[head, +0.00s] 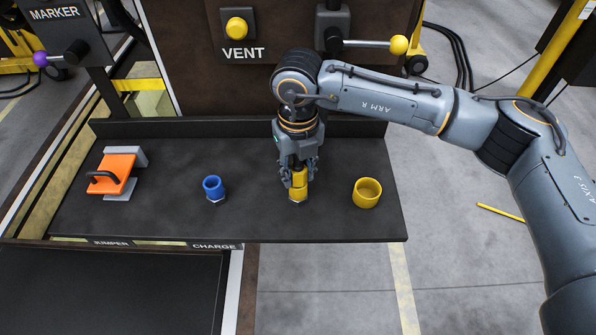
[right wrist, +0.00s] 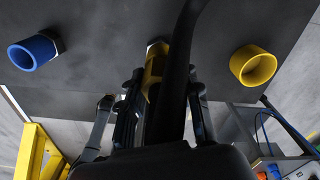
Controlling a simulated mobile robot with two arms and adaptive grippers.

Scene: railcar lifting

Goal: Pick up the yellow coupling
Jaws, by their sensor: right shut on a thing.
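The yellow coupling (head: 298,188) is upright on the dark shelf, with a metal hex end at its bottom. My right gripper (head: 298,180) comes down from above and is shut on it, one finger on each side. In the right wrist view the yellow coupling (right wrist: 154,68) shows between the fingers, partly hidden by a dark cable-like part. Its metal end looks close to or touching the shelf; I cannot tell which. My left gripper is not in view.
On the shelf (head: 250,221), a blue coupling (head: 213,187) stands left of my gripper and a wider, open yellow cup (head: 367,192) right of it. An orange clamp (head: 117,172) lies far left. A VENT panel with a yellow button (head: 237,27) and a yellow-knobbed lever (head: 398,45) rise behind.

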